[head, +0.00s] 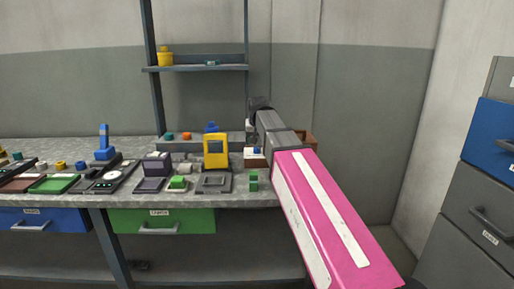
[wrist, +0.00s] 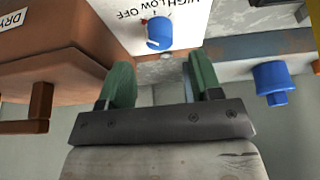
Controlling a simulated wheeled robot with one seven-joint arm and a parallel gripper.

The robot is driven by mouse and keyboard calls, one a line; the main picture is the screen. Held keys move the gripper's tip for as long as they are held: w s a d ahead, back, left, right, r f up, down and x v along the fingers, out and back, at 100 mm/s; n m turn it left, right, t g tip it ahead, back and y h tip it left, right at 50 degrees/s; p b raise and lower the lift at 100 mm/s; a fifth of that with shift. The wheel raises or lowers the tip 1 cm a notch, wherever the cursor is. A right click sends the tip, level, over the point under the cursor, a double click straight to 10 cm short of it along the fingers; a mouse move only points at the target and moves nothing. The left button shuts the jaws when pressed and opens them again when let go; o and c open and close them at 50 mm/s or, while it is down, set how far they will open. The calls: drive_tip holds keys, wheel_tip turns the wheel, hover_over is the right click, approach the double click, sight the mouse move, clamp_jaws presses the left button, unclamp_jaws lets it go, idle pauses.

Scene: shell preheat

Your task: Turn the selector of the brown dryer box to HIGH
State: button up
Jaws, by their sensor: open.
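The brown dryer box (wrist: 75,45) fills the upper left of the wrist view, partly cut off. In the head view the brown box (head: 311,140) is mostly hidden behind my arm. Its white panel (wrist: 185,38) carries the words OFF, LOW and HIGH, seen upside down. The blue selector knob (wrist: 159,33) is on that panel, with a small red mark toward the OFF side; its exact setting is hard to read. My gripper (wrist: 161,82) is open and empty, its green fingers apart, below the knob in the picture and not touching it.
Another blue knob (wrist: 270,82) is to the right in the wrist view. A brown handle-like bar (wrist: 40,103) sticks out from the box. In the head view a yellow device (head: 216,151) and several small items crowd the workbench (head: 255,198). A shelf (head: 195,68) is above.

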sight(257, 148)
drive_tip(key=shift+x, duration=2.4)
drive_tip(key=c, duration=0.9)
